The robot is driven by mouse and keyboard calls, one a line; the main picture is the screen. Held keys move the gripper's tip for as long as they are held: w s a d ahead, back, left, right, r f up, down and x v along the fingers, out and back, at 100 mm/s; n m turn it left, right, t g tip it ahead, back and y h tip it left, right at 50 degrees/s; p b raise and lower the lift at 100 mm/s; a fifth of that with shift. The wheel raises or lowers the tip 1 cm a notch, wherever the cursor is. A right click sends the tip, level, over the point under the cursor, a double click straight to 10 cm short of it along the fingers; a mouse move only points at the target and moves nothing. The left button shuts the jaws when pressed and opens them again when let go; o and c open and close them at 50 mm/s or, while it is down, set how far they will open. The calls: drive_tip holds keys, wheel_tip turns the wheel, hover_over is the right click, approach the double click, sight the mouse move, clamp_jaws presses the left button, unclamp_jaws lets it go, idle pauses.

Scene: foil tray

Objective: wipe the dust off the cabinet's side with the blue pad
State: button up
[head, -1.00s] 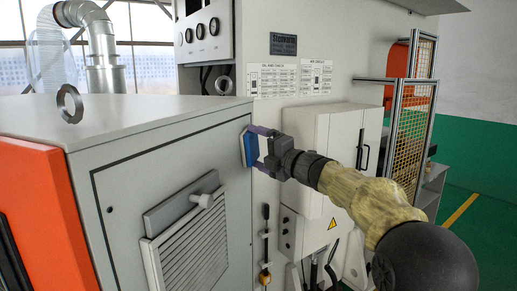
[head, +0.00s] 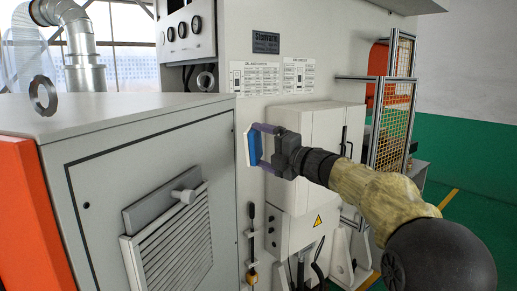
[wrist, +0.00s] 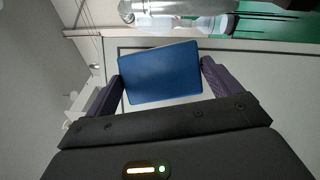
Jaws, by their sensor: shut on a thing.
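My gripper (head: 264,149) is shut on the blue pad (head: 254,148), with one purple-grey finger at each end of it. The pad has a pale backing on its left side and stands upright in the head view, just right of the grey cabinet's (head: 95,190) far front corner. Whether it touches the cabinet cannot be told. In the wrist view the blue pad (wrist: 160,74) lies between the two fingers of my gripper (wrist: 160,80). The cabinet's side facing me bears a louvred vent with a knob. I cannot make out dust on it.
A lever (head: 252,235) and cables stand below.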

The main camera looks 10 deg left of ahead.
drive_tip(key=shift+a, duration=0.1)
drive_tip(key=shift+s+d+b, duration=0.15)
drive_tip(key=shift+d+b, duration=0.25)
drive_tip(key=shift+d, duration=1.15)
drive_tip(key=shift+a, duration=0.1)
